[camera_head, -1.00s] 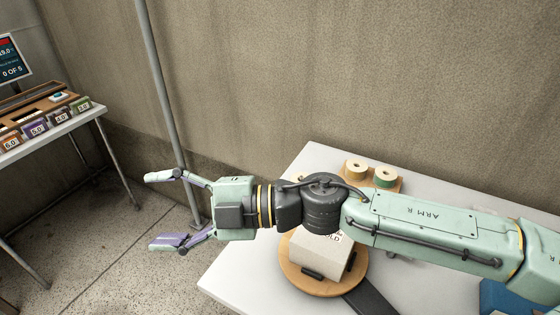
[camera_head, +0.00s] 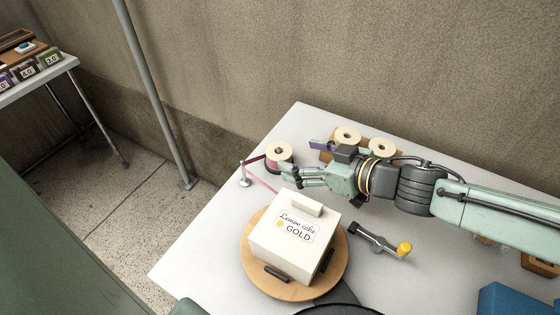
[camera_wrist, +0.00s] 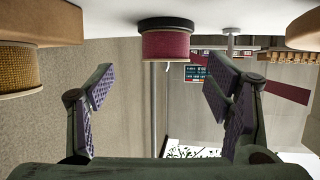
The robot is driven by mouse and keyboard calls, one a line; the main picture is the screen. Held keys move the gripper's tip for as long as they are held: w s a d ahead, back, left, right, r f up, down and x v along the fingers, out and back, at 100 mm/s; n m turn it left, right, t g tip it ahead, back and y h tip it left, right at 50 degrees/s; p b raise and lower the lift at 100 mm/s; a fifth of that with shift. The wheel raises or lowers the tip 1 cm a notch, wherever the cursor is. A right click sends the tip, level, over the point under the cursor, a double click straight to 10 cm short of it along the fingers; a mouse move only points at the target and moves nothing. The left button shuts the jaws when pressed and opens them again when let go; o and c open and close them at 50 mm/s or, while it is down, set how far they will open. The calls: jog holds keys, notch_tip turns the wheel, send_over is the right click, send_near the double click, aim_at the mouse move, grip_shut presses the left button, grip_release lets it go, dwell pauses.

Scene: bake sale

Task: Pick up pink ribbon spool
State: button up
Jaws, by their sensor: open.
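The pink ribbon spool (camera_head: 276,162) has a pale top and stands on the white table near its back left edge. In the wrist view, which is upside down, the pink spool (camera_wrist: 166,45) is near the top middle, ahead of my fingers and between their lines. My gripper (camera_head: 305,161) is just right of the spool in the head view, with its fingers pointing at it. In the wrist view my gripper (camera_wrist: 158,88) is open, with nothing between the fingers. I cannot tell the exact gap to the spool.
Two more spools (camera_head: 347,134) (camera_head: 381,146) stand on a wooden block behind my gripper. Pink ribbon runs by a small metal post (camera_head: 244,178) towards the white cake box (camera_head: 290,240) on a round wooden board (camera_head: 257,268). A yellow-knobbed crank (camera_head: 380,241) is right of it.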

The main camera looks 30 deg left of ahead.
aim_at(282, 153)
jog(key=b+x, duration=0.5)
jog(key=shift+s+a, duration=0.1)
jog(key=shift+s, duration=0.25)
jog(key=shift+w+a, duration=0.1)
jog(key=shift+a, duration=0.4)
jog(key=c, duration=1.2)
